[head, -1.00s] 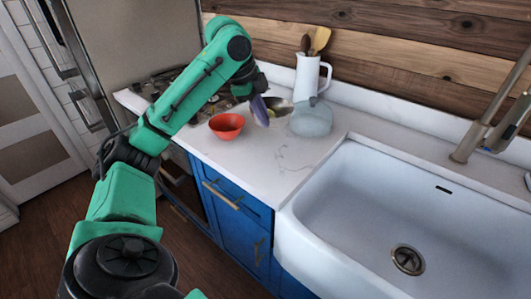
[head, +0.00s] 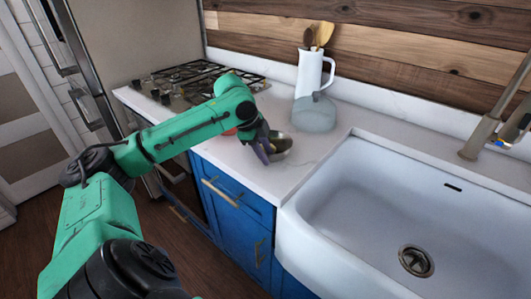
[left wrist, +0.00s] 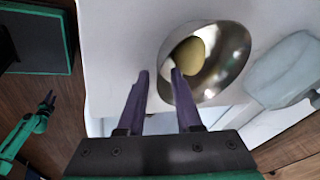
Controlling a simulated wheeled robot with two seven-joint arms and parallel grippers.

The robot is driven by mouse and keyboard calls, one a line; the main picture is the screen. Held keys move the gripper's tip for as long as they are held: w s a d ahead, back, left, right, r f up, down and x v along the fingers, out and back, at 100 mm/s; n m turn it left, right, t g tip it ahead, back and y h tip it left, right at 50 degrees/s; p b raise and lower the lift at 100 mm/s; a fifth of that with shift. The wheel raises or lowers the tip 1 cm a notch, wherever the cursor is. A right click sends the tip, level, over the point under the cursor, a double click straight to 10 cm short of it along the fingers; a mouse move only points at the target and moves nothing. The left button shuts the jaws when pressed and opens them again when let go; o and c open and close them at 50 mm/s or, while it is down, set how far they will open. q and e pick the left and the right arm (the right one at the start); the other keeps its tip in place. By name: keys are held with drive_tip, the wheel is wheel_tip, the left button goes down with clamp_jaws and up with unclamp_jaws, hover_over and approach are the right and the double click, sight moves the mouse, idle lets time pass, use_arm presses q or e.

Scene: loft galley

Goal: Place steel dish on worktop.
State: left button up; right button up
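The steel dish (head: 281,143), a shiny round bowl with a yellowish item inside, is at my left gripper (head: 264,152) over the front of the white worktop (head: 318,150). In the left wrist view the dish (left wrist: 232,62) has its near-left wall between the purple fingers of my left gripper (left wrist: 159,74), one finger inside the rim and one outside. A small gap shows beside the wall. I cannot tell whether the dish touches the worktop. My right gripper (left wrist: 48,99) is small at the left of the left wrist view; its fingers are unclear.
A grey-blue rounded vessel (head: 314,114) and a white pitcher (head: 309,72) with utensils stand behind the dish. The red bowl (head: 230,131) is mostly hidden by my left arm. The stove (head: 195,78) is at the left, the white sink (head: 365,215) at the right.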

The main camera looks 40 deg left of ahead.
use_arm(q)
drive_tip(key=shift+s+a+r, duration=0.15)
drive_tip(key=shift+r, duration=0.2)
drive_tip(key=v, duration=1.1)
drive_tip(key=shift+r, duration=0.2)
drive_tip(key=shift+s, duration=0.1)
